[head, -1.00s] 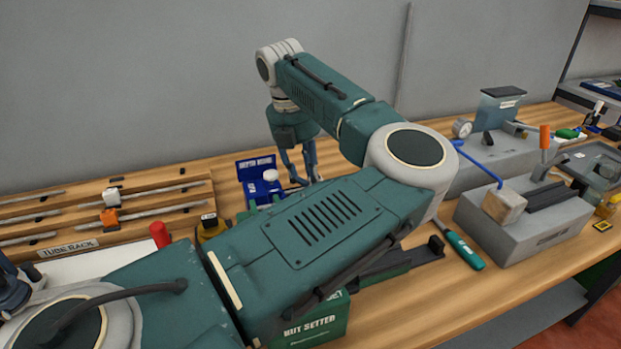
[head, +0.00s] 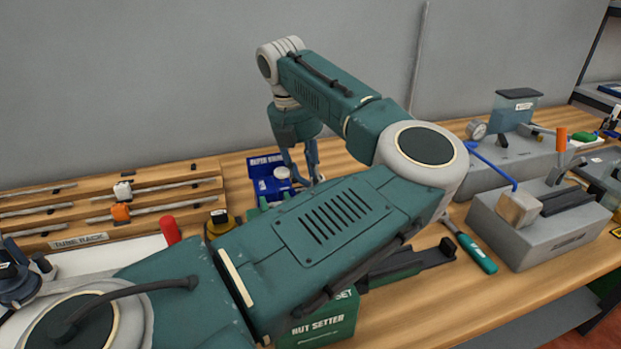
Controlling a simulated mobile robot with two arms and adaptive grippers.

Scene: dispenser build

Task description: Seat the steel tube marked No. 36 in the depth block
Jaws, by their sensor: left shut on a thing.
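The blue depth block (head: 262,166), with white lettering and a round white part on it, stands on the bench behind my left arm. My left gripper (head: 304,180) points down just right of the block. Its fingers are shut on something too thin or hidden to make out. My forearm covers the area below the fingertips, so I cannot tell whether they touch the block. Several steel tubes lie in the wooden tube rack (head: 82,240) at the left; no No. 36 mark can be read. My right gripper is not in view.
A green nut setter box (head: 322,325) stands in front, below my arm. A green-handled tool (head: 476,253) lies on the bench to the right. Grey fixtures (head: 540,232) fill the right side. A red-topped item (head: 170,231) stands by the rack.

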